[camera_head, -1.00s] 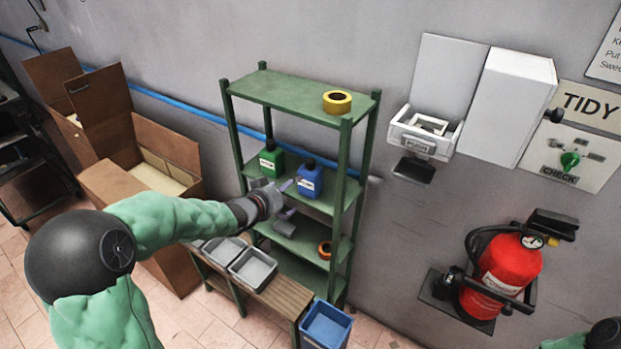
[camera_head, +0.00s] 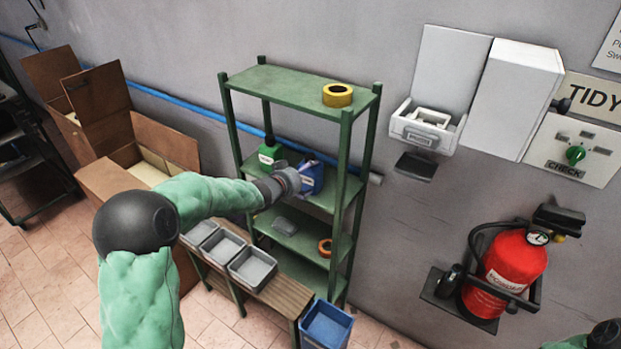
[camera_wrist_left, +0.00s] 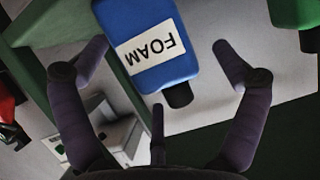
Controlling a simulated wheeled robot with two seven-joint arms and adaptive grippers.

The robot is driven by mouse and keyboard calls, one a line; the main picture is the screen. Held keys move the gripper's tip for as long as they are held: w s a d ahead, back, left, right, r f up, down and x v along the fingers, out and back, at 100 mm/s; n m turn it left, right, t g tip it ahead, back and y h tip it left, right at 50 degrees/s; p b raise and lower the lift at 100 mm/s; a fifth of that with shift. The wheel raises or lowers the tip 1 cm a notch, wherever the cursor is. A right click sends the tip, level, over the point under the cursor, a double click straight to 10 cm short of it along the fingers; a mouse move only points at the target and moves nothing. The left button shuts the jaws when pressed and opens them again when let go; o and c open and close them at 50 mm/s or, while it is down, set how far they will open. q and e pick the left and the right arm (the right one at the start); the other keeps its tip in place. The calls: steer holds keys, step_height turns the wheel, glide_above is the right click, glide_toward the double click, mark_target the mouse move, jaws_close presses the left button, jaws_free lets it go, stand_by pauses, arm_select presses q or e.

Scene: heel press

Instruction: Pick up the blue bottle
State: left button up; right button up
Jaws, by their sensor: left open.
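The blue bottle (camera_head: 312,177) stands on the middle shelf of the green rack, partly hidden behind my left gripper in the head view. In the left wrist view the blue bottle (camera_wrist_left: 150,45) has a white label reading FOAM and a dark cap pointing toward the gripper's palm. My left gripper (camera_head: 297,180) is at the front of the bottle. In the wrist view its open fingers (camera_wrist_left: 158,62) spread to either side of the bottle, with a gap on both sides. The right gripper is out of view; only a bit of that arm shows at the lower right.
A green bottle (camera_head: 268,152) stands just left of the blue one on the same shelf. Yellow tape (camera_head: 337,95) lies on the top shelf. The rack's green posts (camera_head: 341,200) flank the shelf. Grey trays (camera_head: 252,266) sit on a low bench in front.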

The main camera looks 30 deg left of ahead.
arm_select(q)
steer(key=shift+w, duration=0.25)
steer(key=c, duration=1.4)
